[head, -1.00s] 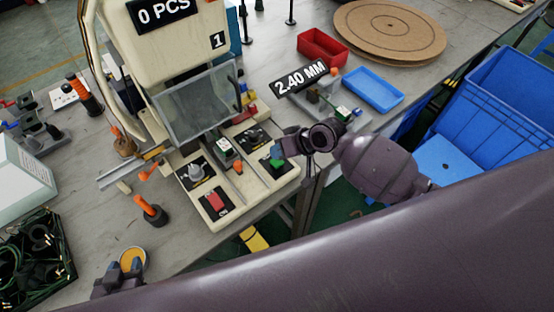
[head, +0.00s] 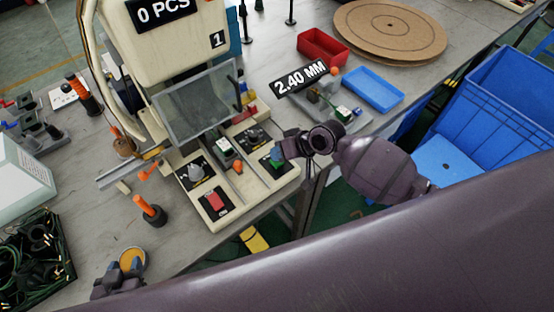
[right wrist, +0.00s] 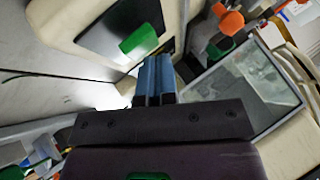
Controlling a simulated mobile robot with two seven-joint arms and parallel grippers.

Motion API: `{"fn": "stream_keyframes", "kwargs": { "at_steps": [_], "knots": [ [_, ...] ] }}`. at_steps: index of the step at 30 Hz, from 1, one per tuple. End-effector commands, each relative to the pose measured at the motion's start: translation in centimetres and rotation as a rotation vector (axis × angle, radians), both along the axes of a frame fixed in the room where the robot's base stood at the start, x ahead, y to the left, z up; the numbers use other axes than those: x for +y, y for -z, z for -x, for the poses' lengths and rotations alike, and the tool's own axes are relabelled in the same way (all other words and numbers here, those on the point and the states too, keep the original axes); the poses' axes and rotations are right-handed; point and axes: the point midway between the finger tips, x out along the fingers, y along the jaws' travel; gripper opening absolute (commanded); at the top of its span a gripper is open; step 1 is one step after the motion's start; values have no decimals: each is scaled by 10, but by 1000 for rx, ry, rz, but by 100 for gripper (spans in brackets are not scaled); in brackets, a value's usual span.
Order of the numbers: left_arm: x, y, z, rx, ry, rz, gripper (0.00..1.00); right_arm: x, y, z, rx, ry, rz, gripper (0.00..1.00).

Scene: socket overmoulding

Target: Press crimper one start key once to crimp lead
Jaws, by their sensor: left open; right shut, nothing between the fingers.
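Crimper one (head: 175,50) is the cream machine with the "0 PCS" display and a "1" label. Its green start key (right wrist: 138,40) stands on a black plate in the right wrist view. In the head view my right gripper (head: 278,154) is at the plate's right end and partly hides the key. The right wrist view shows its blue fingers (right wrist: 154,75) shut and empty, their tips close beside the key; I cannot tell whether they touch it. I cannot make out a lead in the crimper.
A red key (head: 215,201) and grey and black knobs are on the same panel. A clear guard (head: 196,103) hangs above it. An orange-handled tool (head: 150,210) stands to the left. A red tray (head: 322,46), blue tray (head: 372,90) and cardboard disc (head: 390,30) lie behind.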

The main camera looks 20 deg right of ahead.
Motion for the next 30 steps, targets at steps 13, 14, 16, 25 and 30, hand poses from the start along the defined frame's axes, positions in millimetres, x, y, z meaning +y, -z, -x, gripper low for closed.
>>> {"fn": "stream_keyframes", "kwargs": {
  "at_steps": [13,14,16,25,30],
  "knots": [
    [0,4,2,5,-2,0,43,0,5,0,0,0,0,0],
    [0,4,2,5,-2,0,43,0,5,0,0,0,0,0],
    [0,4,2,5,-2,0,43,0,6,0,0,0,0,0],
    [0,6,2,6,-2,0,43,0,9,0,1,-1,0,0],
    [0,5,2,5,-2,0,43,0,9,0,1,-1,0,0]
  ]
}}
